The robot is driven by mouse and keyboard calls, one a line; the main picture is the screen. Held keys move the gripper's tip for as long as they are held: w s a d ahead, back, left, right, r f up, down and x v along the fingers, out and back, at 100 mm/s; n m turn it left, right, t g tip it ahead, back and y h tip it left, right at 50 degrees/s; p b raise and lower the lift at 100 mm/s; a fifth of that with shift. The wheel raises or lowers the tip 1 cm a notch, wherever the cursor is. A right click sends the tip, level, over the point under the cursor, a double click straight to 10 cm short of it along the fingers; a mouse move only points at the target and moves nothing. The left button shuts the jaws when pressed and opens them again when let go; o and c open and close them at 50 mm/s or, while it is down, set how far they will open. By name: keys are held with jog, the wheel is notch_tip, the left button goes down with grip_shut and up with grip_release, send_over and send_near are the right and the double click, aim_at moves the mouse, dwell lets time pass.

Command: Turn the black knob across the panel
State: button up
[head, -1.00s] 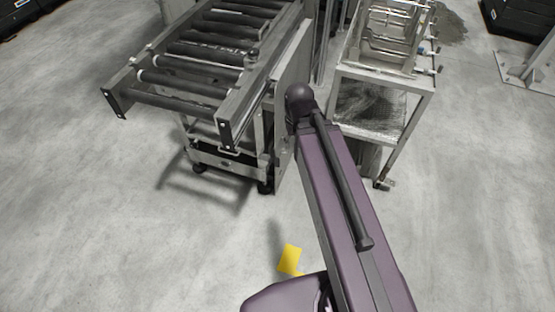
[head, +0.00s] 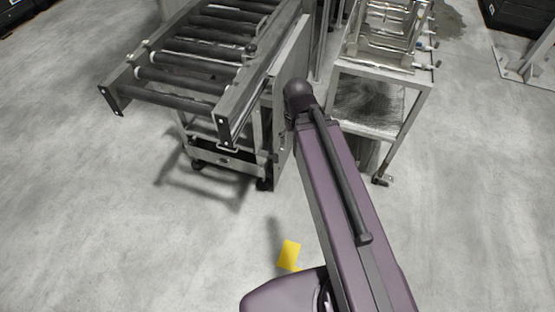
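A grey upright panel (head: 291,90) stands at the right side of the roller conveyor, seen at a steep angle in the head view. My purple arm reaches up from the lower right and overlaps the panel's right edge. My gripper is not in view.
The roller conveyor (head: 165,99) stands on a wheeled frame at upper left. A metal rack (head: 404,78) with a shelf and pipes stands right of the panel. A yellow piece (head: 289,254) shows near my base. The concrete floor is open on both sides.

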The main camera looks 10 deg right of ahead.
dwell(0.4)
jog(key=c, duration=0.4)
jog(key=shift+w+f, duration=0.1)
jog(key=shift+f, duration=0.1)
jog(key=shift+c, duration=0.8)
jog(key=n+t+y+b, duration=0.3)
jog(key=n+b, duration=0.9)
jog(key=b, duration=2.2)
send_near(277, 155)
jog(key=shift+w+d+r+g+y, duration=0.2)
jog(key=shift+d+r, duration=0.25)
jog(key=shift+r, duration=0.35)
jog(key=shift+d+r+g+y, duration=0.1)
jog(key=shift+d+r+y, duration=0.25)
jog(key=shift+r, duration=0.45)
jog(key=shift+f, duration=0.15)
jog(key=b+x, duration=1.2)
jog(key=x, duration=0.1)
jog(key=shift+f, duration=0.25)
